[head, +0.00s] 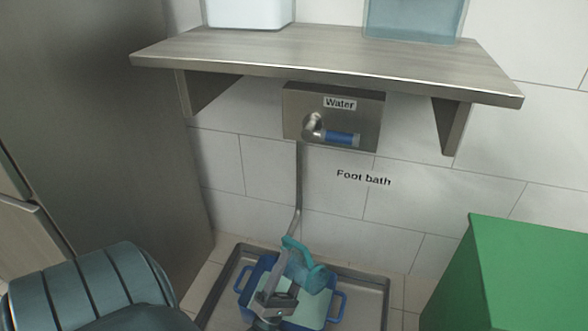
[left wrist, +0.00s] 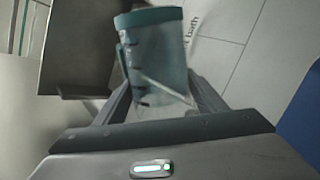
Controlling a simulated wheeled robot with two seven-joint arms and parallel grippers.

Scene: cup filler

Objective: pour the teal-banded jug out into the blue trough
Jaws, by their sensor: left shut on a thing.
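The teal-banded jug (head: 313,277) is over the blue trough (head: 243,277) in the head view and looks tipped over. In the left wrist view the jug (left wrist: 155,58) is a see-through teal-grey vessel with a teal band at its rim and dark marks on its side. My left gripper (head: 278,298) is shut on the jug, with a finger on each side in the left wrist view (left wrist: 160,95). The trough has blue side handles and a pale green inside, partly hidden by the jug and gripper. I cannot tell how much the jug holds. My right gripper is out of view.
The trough stands in a grey floor tray (head: 372,290) against the tiled wall. A water tap box (head: 360,105) with a pipe and a steel shelf (head: 330,55) with two containers are above. A green box (head: 520,275) stands at right, a grey panel (head: 100,110) at left.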

